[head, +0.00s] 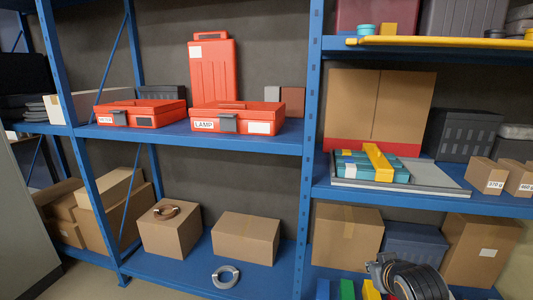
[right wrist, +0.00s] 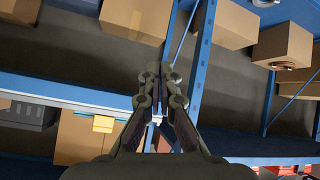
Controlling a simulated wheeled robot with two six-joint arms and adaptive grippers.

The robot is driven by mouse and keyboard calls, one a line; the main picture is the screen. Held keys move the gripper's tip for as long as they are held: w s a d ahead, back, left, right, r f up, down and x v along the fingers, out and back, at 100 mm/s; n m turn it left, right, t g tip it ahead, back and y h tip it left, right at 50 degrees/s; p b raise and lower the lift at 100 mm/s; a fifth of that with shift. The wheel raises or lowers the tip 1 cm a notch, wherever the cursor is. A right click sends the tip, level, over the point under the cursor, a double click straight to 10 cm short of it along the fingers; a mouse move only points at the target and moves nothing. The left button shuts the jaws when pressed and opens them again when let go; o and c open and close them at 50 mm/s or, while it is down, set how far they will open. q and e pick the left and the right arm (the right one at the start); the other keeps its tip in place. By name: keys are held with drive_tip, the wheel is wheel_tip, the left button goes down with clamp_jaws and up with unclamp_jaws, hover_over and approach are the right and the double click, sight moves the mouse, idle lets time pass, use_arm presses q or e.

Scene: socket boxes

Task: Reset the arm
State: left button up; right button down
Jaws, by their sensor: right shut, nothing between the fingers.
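My right gripper (head: 378,264) is low at the bottom right of the head view, in front of the lower shelf. In the right wrist view the right gripper (right wrist: 161,72) has its two fingers together with nothing between them. My left gripper is in neither view. Two red boxes lie on the middle shelf: one labelled LAMP (head: 240,115) and a smaller-looking one (head: 140,112) to its left whose label is too small to read. Both have grey latches and look closed. A third red case (head: 213,72) stands upright behind them.
Blue shelving (head: 314,150) has an upright post between the left and right bays. Cardboard boxes (head: 169,230) and a grey ring (head: 226,276) stand on the lower left shelf. A grey tray (head: 440,183) with teal boxes (head: 360,170) and a yellow bar (head: 378,160) is above my right gripper.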

drive_tip(key=s+a+f+g, duration=0.2)
drive_tip(key=s+f+g, duration=0.1)
drive_tip(key=s+f, duration=0.75)
drive_tip(key=s+a+f+g, duration=0.2)
drive_tip(key=s+f+g, duration=0.2)
drive_tip(key=s+f, duration=0.7)
wheel_tip(320, 180, down, 19)
drive_tip(key=s+d, duration=0.3)
drive_tip(key=s+f+g, duration=0.2)
drive_tip(key=s+f, duration=1)
drive_tip(key=f, duration=0.4)
use_arm(q)
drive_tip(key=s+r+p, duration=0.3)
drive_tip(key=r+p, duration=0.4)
drive_tip(key=p, duration=0.1)
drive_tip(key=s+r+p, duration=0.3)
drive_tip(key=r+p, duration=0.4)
drive_tip(key=p, duration=0.2)
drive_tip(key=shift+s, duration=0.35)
use_arm(e)
drive_tip(key=s+d+r, duration=0.1)
drive_tip(key=s+r, duration=0.7)
drive_tip(key=r, duration=0.5)
drive_tip(key=shift+m, duration=0.4)
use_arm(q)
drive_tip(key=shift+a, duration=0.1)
use_arm(e)
drive_tip(key=shift+r, duration=0.1)
